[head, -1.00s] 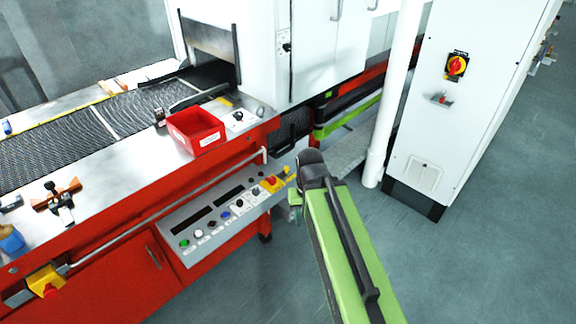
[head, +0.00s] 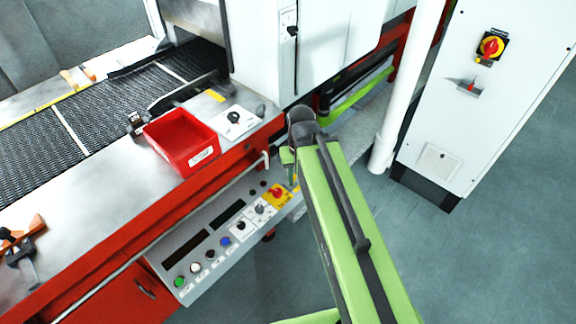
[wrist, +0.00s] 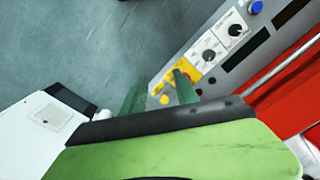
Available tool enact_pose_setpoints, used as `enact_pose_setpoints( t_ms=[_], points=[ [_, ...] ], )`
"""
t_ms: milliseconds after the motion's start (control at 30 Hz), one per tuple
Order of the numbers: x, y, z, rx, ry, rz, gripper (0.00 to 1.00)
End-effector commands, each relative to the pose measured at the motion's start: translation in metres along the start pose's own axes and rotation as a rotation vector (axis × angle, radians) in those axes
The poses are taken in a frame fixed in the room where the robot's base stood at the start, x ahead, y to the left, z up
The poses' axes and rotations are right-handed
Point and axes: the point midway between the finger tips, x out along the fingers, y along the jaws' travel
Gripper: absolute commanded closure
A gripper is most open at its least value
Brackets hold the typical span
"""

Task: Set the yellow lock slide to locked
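A small yellow part (wrist: 156,89), which may be the lock slide, shows in the wrist view at the end of the control panel, with a second yellow spot just below it. Whether it is locked cannot be told. My gripper (wrist: 162,76) is open, its two green fingers apart on either side of these yellow parts. I see no contact. In the head view my arm hides most of the gripper (head: 289,158) and the panel's right end. A yellow plate with a red knob (head: 277,192) sits beside it on the panel.
The grey control panel (head: 203,267) carries several knobs and buttons. A red bin (head: 183,140) stands on the machine top above it. A white post (head: 402,90) and a white cabinet (head: 500,130) stand to the right. Open floor lies in front.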

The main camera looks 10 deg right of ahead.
Motion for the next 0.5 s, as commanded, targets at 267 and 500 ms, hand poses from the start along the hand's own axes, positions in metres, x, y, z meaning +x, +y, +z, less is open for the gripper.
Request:
enact_pose_setpoints(
  t_ms=[267,500],
  points=[
    [-0.002,0.001,-0.022,0.017,0.0,0.0,0.55],
    [-0.009,0.014,-0.122,0.127,0.0,0.0,0.55]
  ],
)
